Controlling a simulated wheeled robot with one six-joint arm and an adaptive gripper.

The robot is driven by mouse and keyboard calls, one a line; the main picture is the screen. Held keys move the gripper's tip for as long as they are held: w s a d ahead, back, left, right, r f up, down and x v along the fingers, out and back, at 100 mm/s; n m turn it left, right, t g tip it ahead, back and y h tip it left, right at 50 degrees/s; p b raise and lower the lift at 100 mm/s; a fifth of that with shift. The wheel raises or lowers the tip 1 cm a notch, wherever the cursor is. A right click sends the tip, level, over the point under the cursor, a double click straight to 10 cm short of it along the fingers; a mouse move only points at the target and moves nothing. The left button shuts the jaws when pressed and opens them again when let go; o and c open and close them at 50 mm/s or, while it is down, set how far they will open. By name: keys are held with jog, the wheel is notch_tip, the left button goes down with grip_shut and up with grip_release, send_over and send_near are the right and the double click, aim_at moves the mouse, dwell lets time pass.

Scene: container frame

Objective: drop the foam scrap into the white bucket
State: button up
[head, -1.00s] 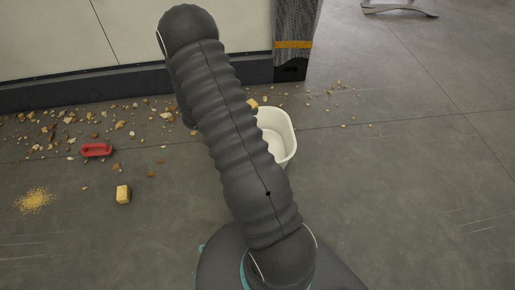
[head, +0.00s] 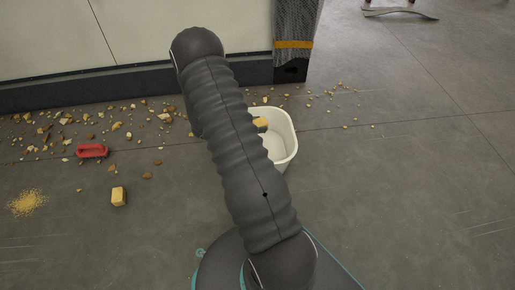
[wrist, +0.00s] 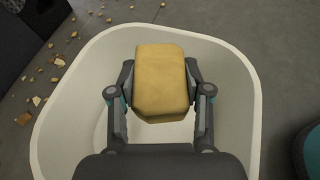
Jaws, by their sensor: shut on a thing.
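The foam scrap (wrist: 160,80) is a yellow block held between the two fingers of my gripper (wrist: 160,92) in the wrist view. My gripper is shut on it, with a finger against each side. The white bucket (wrist: 255,95) lies below, and its rim surrounds the scrap in the wrist view. In the head view the white bucket (head: 291,135) stands on the floor, partly hidden behind my arm. The foam scrap (head: 261,122) shows over the bucket's opening beside my arm. My gripper itself is hidden there.
A red handled object (head: 92,151) and another yellow block (head: 119,196) lie on the floor at left. Scattered crumbs and a pile of yellow grains (head: 27,202) are nearby. A pale wall (head: 130,30) stands behind.

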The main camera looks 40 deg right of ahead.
jog(key=shift+f, duration=0.15)
jog(key=o, duration=0.8)
jog(key=v, duration=1.2)
